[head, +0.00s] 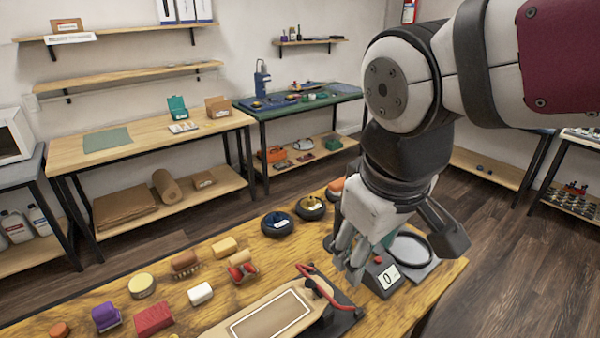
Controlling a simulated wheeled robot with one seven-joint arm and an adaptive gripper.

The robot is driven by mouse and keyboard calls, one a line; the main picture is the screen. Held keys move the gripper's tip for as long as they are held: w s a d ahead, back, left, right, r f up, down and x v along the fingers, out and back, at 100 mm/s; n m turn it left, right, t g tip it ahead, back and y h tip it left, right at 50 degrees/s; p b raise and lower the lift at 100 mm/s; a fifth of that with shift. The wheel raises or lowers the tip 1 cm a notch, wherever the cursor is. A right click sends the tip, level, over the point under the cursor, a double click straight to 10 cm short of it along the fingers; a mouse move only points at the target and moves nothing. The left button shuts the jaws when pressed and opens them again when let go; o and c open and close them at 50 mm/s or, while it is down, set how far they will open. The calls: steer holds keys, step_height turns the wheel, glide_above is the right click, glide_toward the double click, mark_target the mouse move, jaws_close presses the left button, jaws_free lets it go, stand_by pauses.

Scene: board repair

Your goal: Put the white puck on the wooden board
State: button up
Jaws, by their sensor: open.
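A small white block-like piece (200,293), the only loose white piece I can make out on the near table, lies left of the wooden board. The wooden board (254,308) is pale, has a white rectangular outline on top and is cut off by the bottom edge. My gripper (348,264) is open and points down at the right of the table, beyond the board's right end and in front of the scale. No object shows between its fingers. It is well to the right of the white piece and apart from it.
A scale (389,277) reading 0 stands beside my gripper. A red-handled clamp-like tool (318,283) is at the board's right end. Dark round tins (277,224), a red block (154,319), a purple piece (105,316) and several brushes and blocks crowd the table's left and back.

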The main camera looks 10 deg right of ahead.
steer(key=s+d+m+t, duration=0.1)
steer(key=s+d+m, duration=0.2)
steer(key=s+m, duration=0.1)
steer(key=shift+s+d+r+m+t+y, duration=0.2)
steer(key=shift+s+m+t+y, duration=0.1)
steer(key=shift+s+y, duration=0.15)
